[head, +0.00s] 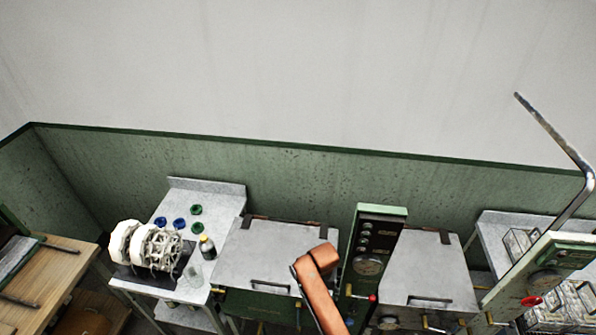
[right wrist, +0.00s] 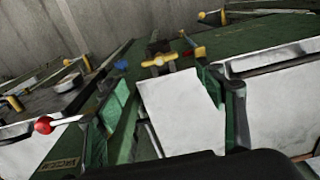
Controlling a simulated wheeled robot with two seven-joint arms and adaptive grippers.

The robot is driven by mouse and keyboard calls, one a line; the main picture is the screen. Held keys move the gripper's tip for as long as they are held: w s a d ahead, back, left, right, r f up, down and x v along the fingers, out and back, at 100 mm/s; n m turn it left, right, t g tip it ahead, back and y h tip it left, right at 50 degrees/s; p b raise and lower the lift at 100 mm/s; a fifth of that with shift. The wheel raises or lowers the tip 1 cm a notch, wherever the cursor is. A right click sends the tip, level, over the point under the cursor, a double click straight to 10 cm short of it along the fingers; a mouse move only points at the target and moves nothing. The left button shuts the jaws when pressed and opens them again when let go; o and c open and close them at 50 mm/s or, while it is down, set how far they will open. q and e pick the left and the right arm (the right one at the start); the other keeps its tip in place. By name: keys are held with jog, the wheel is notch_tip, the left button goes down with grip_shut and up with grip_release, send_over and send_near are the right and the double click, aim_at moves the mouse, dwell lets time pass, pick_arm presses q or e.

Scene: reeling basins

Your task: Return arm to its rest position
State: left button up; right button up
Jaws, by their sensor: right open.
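My right gripper (right wrist: 162,90) shows in the right wrist view, with its two fingers spread apart at left and right of the middle. It is open, and nothing is held between the fingers. A pale flat panel shows beyond the gap. An orange link of my arm (head: 318,292) rises from the bottom middle of the head view, in front of the basin units. No gripper can be made out in the head view. My left gripper is not in view.
Two lidded basins (head: 275,255) (head: 425,270) stand along the green wall, with a control panel (head: 370,245) between them. A steel table (head: 215,200) holds white reels (head: 150,245) and small blue and green rings. A bent metal pipe (head: 560,140) rises at right. A wooden table (head: 60,265) is at left.

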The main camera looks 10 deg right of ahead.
jog(key=shift+d, duration=0.1)
jog(key=s+d+f+n+t, duration=0.15)
jog(key=s+d+f, duration=0.25)
jog(key=s+d, duration=0.7)
jog(key=s+d+r+n+t+h, duration=0.1)
jog(key=s+d+r, duration=0.2)
jog(key=s+d, duration=0.3)
jog(key=s+d+r+n+t, duration=0.1)
jog(key=s+d+r, duration=0.25)
jog(key=s, duration=0.45)
notch_tip(320, 180, down, 44)
jog(key=s+a+g+b, duration=0.1)
jog(key=s+b, duration=0.1)
jog(key=b, duration=1.1)
jog(key=s+f+b, duration=0.5)
jog(key=s+f, duration=0.4)
jog(key=f, duration=0.5)
jog(key=s+f+n+g+b, duration=0.1)
jog(key=s+f+b, duration=0.5)
jog(key=s+f, duration=0.4)
notch_tip(320, 180, down, 4)
jog(key=shift+s+r+y, duration=0.1)
jog(key=shift+s+y, duration=0.15)
jog(key=shift+y, duration=0.15)
jog(key=shift+g, duration=0.25)
